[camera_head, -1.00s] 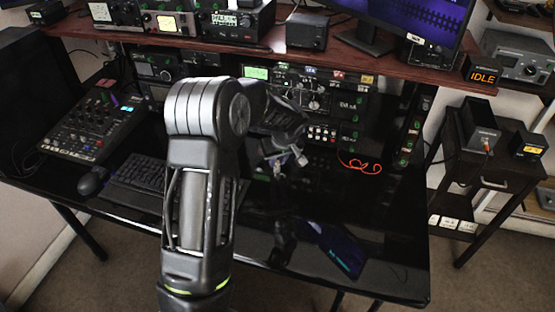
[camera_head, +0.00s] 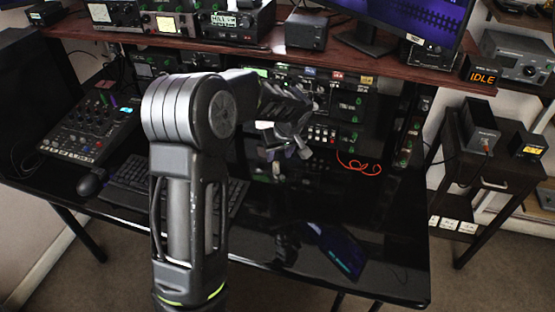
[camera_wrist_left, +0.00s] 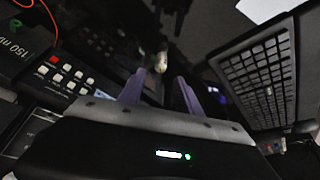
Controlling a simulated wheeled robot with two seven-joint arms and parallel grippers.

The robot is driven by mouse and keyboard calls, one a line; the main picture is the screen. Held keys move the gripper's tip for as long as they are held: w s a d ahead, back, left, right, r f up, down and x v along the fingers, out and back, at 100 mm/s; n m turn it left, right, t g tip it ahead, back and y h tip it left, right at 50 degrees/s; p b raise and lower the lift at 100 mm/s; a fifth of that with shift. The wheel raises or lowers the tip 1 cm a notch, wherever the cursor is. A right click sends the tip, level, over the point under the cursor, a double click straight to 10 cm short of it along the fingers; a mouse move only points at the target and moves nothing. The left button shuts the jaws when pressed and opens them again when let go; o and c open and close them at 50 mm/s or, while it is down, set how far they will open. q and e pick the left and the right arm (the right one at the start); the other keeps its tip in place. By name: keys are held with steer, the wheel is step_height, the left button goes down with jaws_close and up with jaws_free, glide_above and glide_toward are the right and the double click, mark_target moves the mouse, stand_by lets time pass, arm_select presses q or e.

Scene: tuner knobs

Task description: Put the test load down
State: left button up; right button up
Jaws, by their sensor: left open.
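My left gripper (camera_head: 286,152) hangs over the black desk in front of the radio panel in the head view. In the left wrist view its two purple fingers (camera_wrist_left: 160,92) stand apart, open. A small pale cylinder (camera_wrist_left: 160,60), which looks like the test load, shows just beyond and between the fingertips. It appears upright and apart from the fingers; I cannot tell its exact distance. I cannot pick it out surely in the head view, where the hand and dark desk obscure it. My right gripper is not in view.
The radio panel (camera_head: 345,110) stands behind the gripper, with a red cable (camera_head: 358,165) at its lower right. A keyboard (camera_head: 130,182), mouse (camera_head: 91,184) and mixer (camera_head: 88,130) lie to the left. A shelf (camera_head: 385,66) overhangs the back.

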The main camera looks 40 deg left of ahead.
arm_select(q)
steer(key=v, duration=0.7)
steer(key=shift+s, duration=0.15)
stand_by(0.6)
